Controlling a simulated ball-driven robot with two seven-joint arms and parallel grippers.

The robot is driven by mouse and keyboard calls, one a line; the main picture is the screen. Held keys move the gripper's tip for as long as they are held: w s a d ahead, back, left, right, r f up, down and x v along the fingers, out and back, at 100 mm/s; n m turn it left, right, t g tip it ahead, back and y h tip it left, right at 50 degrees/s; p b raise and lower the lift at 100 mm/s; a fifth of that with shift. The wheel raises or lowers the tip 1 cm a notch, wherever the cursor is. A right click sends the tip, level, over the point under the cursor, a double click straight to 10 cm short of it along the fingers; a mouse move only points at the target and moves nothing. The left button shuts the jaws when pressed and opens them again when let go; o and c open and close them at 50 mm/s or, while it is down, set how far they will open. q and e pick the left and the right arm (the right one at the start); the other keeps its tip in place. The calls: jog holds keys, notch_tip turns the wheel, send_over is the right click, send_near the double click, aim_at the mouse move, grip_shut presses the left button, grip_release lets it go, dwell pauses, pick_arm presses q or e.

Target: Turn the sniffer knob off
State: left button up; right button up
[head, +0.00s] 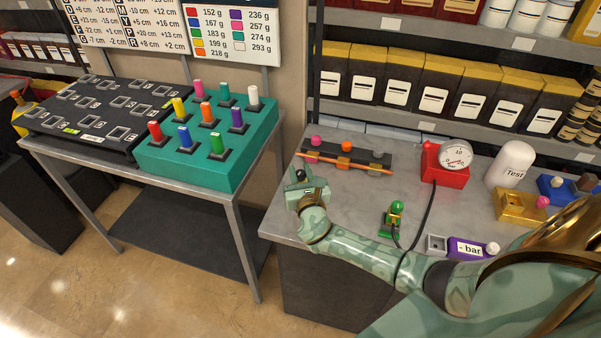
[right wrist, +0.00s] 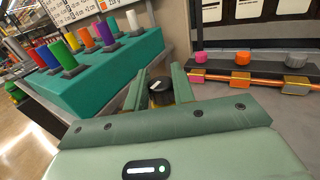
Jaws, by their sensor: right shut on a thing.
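A black knob (right wrist: 161,90) with a white mark on its top stands between the fingers of my right gripper (right wrist: 161,93) in the right wrist view. A bit of yellow shows beneath it. The fingers are closed on its sides. In the head view my right gripper (head: 301,176) is low over the left end of the grey worktop (head: 355,203), and its fingers largely hide the knob. I can read no sniffer label on it. My left gripper is not in view.
Behind is a rail with pink (head: 316,141), orange (head: 344,147) and grey (head: 377,155) knobs and a copper pipe. A red gauge box (head: 441,172), a green valve (head: 394,215) and a white Test vessel (head: 511,163) stand right. A teal peg box (head: 180,165) is left, across a gap.

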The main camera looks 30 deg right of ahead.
dwell(0.7)
jog(key=o, duration=1)
jog(key=v, duration=1.6)
jog(key=shift+s+a, duration=0.1)
jog(key=shift+s, duration=0.05)
